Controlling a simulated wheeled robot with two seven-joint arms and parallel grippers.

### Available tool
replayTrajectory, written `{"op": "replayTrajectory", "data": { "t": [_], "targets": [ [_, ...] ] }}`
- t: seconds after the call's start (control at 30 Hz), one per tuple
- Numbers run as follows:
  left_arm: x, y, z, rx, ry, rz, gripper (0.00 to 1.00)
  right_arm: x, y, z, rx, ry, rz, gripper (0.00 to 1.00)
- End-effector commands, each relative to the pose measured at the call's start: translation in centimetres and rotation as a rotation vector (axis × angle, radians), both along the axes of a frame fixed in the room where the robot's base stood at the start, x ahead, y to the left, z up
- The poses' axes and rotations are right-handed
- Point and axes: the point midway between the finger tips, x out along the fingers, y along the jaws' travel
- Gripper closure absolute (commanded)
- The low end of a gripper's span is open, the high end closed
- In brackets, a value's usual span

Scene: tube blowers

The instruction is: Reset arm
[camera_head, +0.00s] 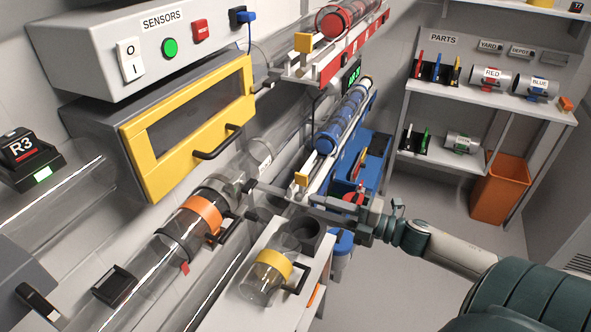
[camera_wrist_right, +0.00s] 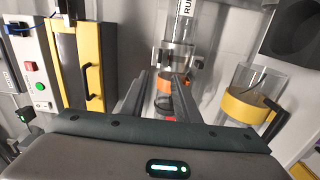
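My right arm comes in from the right in the head view. Its gripper (camera_head: 278,196) reaches left over the grey cup holders beside the clear tube line. In the right wrist view the two fingers (camera_wrist_right: 158,90) stand apart with nothing held between them. The clear tube with an orange band (camera_wrist_right: 171,82) shows beyond the gap. In the head view that orange band (camera_head: 203,214) is left of the fingertips, apart from them as far as I can tell. My left gripper is in neither view.
A clear canister with a yellow band (camera_head: 272,262) stands on a white ledge below the gripper. A yellow-framed door (camera_head: 190,125) with a black handle is on the left wall. Racks with a red tube (camera_head: 343,18) and a blue tube (camera_head: 343,118) are beyond. Open floor lies right.

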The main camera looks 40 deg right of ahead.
Motion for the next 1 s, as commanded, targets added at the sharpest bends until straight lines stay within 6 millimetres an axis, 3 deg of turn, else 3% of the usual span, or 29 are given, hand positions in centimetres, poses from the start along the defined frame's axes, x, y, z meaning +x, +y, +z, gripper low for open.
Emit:
{"op": "replayTrajectory", "data": {
  "t": [0.27,0.47,0.67,0.8,1.0],
  "targets": [
    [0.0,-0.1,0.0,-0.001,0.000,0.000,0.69,0.0,-0.1,-0.2,0.002,0.004,-0.005,0.71],
    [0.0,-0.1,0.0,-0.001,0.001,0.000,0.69,0.3,-1.6,-2.8,0.039,0.053,-0.063,0.71],
    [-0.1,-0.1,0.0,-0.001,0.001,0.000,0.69,0.2,-5.0,-9.5,0.132,0.178,-0.206,0.71],
    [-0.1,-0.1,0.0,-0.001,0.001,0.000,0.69,-0.8,-7.3,-15.9,0.217,0.295,-0.332,0.71],
    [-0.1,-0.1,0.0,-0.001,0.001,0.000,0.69,-3.7,-9.2,-25.3,0.334,0.462,-0.500,0.71]
  ]
}}
